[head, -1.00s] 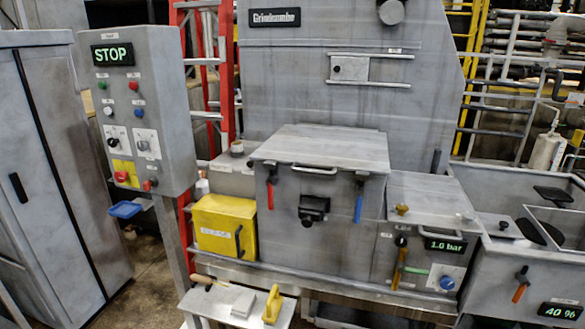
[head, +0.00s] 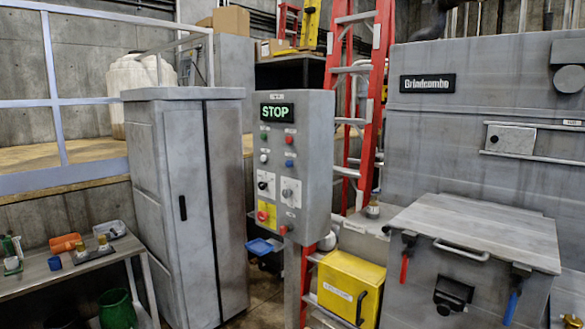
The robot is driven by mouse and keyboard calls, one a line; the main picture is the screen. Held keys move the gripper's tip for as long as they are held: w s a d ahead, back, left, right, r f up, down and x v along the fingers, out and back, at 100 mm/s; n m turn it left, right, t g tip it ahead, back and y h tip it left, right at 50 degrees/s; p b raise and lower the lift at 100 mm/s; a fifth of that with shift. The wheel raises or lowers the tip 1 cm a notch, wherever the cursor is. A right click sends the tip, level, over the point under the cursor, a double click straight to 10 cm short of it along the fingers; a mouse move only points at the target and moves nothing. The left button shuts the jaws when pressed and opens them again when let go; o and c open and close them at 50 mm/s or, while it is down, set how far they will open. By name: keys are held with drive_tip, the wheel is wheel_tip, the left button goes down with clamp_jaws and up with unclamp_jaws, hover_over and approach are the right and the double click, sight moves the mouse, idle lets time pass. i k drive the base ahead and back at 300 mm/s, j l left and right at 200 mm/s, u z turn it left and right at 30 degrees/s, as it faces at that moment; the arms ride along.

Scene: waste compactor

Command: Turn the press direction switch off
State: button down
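The control panel (head: 316,150) is a grey box on a post, with a lit green STOP display (head: 277,112). Below its several coloured buttons are two rotary switches on pale plates: a black-knobbed one (head: 263,185) on the left and a grey-knobbed one (head: 287,193) on the right. Their labels are too small to read, so I cannot tell which is the press direction switch or how either is set. A red emergency button (head: 262,215) on a yellow plate sits below them. My gripper is not in view.
A grey cabinet (head: 165,200) stands left of the panel. A blue tray (head: 259,247) juts out below it. A yellow box (head: 348,285) and the compactor (head: 430,150) are to the right, a red ladder (head: 365,100) behind. A table (head: 110,255) with small items is at far left.

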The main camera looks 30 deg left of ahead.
sight(261, 185)
drive_tip(key=u, duration=1.35)
drive_tip(key=i+j, duration=0.1)
drive_tip(key=i, duration=0.2)
